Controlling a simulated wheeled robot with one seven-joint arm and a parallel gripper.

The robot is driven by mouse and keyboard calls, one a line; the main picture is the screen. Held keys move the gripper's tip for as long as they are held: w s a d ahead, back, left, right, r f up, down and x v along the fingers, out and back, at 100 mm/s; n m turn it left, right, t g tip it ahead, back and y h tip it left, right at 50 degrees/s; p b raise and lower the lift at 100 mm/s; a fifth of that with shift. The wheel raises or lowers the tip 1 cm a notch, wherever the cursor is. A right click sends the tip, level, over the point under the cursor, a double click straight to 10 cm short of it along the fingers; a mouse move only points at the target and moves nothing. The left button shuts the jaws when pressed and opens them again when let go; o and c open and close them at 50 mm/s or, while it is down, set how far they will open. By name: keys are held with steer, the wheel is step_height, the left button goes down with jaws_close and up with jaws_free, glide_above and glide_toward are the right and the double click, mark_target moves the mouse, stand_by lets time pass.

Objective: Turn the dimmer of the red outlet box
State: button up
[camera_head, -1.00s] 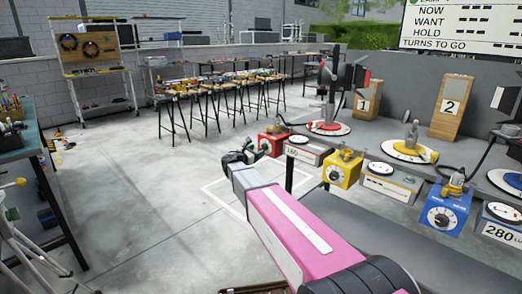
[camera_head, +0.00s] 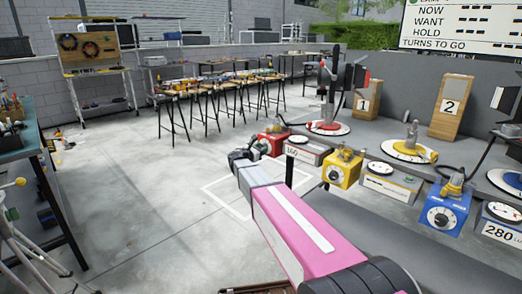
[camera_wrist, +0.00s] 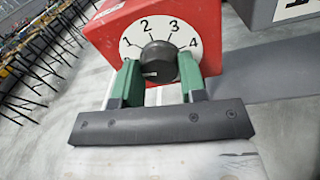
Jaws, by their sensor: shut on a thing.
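In the head view my gripper (camera_head: 257,151) reaches the front of the red box, and the knob is hidden there.
A yellow box (camera_head: 341,169) and a blue box (camera_head: 443,214) with dials stand to the right, with gauges between them. A scoreboard (camera_head: 462,28) is at upper right. Open floor (camera_head: 150,210) lies to the left.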

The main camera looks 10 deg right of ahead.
steer(key=shift+m, duration=0.4)
steer(key=shift+f+m+h, duration=0.15)
steer(key=shift+m+h, duration=0.25)
steer(key=shift+m, duration=7.5)
steer(key=o, duration=0.9)
